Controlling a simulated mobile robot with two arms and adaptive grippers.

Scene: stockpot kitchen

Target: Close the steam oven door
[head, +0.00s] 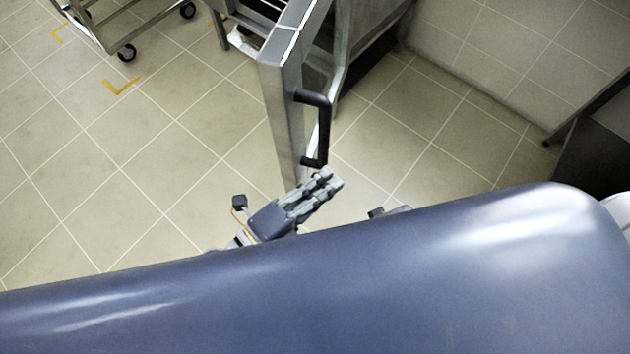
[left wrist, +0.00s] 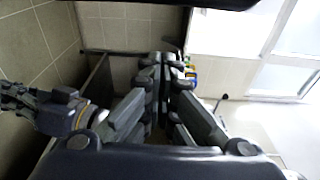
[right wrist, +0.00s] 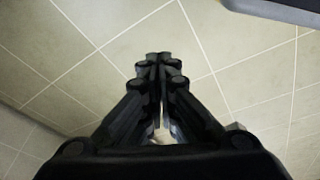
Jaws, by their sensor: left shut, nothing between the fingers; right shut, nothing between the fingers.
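The steam oven door (head: 278,105) stands open and shows nearly edge-on in the head view, reaching from the steel unit at the top toward me. Its black bar handle (head: 325,130) is on the door's right side. My left gripper (head: 332,181) is shut and empty, just below the lower end of the handle in the picture; I cannot tell if it touches the door. Its closed fingers also show in the left wrist view (left wrist: 163,62). My right gripper (right wrist: 159,62) is shut and empty in the right wrist view, over bare floor tiles.
The steel oven unit or its stand (head: 375,25) is at the top, partly cut off. A wheeled metal rack (head: 105,25) stands top left, near yellow floor marks (head: 122,87). Tiled floor (head: 150,165) is clear left of the door. A dark-sided unit (head: 590,150) is at the right edge.

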